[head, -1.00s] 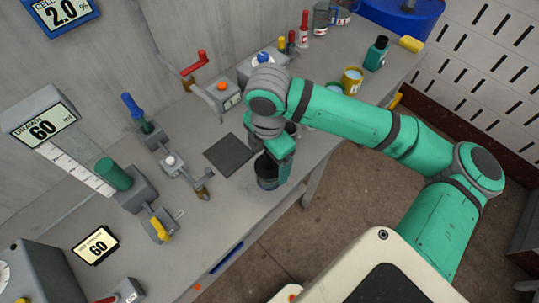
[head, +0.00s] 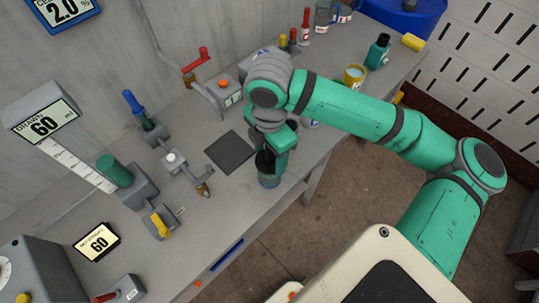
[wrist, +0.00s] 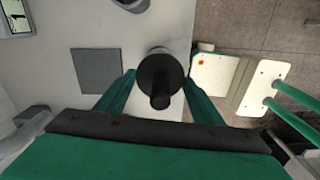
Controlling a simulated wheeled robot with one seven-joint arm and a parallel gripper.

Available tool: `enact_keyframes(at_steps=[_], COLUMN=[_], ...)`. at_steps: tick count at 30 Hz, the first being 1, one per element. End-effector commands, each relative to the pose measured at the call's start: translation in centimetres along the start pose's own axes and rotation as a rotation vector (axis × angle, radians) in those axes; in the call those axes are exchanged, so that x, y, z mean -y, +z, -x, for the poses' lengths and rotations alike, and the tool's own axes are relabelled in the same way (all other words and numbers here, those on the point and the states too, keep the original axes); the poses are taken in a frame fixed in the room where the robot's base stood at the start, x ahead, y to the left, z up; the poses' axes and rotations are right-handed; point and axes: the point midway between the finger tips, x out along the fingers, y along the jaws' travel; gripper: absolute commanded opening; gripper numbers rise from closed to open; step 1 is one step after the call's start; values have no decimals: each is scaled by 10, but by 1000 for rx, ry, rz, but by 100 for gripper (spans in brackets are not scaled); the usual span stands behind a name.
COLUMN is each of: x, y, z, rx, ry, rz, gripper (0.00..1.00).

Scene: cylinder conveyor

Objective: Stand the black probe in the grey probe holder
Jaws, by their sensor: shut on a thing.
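My gripper (wrist: 162,92) is shut on a dark upright thing, which I take to be the black probe (wrist: 160,72). In the wrist view it is a black disc with a narrower black stub toward the camera, between the two green fingers. In the head view its black part (head: 264,160) shows below the fingers, with a blue-grey round part under it. I cannot tell whether that part is separate. A grey ring with a dark centre (wrist: 130,3) is cut off at the top of the wrist view. I cannot tell whether it is the probe holder.
A dark square pad (head: 230,152) lies flat on the grey bench, left of my gripper. Levers, a green cylinder (head: 114,171) and a yellow-handled valve (head: 160,226) stand further left. A green bottle (head: 377,52) and yellow cup (head: 354,76) stand behind my arm. The bench's front edge is close.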

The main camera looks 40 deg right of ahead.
Motion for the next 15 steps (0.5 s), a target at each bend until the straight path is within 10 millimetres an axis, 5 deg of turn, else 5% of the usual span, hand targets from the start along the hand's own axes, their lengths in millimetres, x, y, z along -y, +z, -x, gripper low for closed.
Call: enact_keyframes(at_steps=[15], x=[0], y=[0], z=[23], rx=[1], ry=[0], rz=[-1], gripper=[36])
